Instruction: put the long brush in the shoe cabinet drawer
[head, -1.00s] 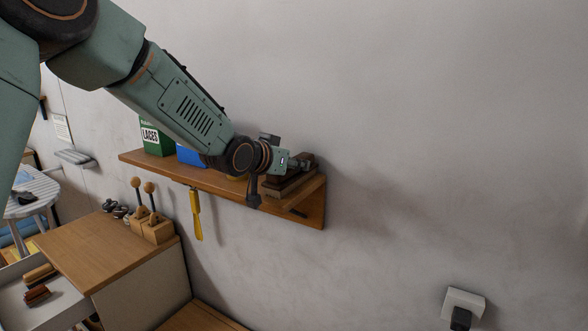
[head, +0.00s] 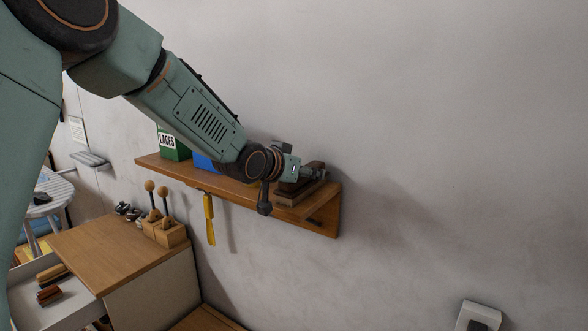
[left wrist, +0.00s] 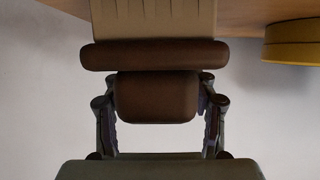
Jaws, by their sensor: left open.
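What looks like the long brush (head: 292,190) lies at the right end of the wall shelf, partly hidden by my left gripper. In the left wrist view it shows a dark brown bar (left wrist: 153,54), a brown block-shaped grip (left wrist: 157,97) and a pale ribbed part beyond. My left gripper (head: 316,170) is open, with its fingers (left wrist: 160,110) on either side of the grip; I cannot tell whether they touch it. The shoe cabinet (head: 125,245) stands at lower left, its white drawer (head: 75,311) open with smaller brushes inside. My right gripper is not in view.
The shelf (head: 240,187) also holds a green box (head: 170,143), a blue box (head: 206,162) and a yellow tin (left wrist: 292,42). A yellow shoehorn-like item (head: 209,218) hangs below. A wooden stand (head: 165,232) with two knobbed sticks sits on the cabinet.

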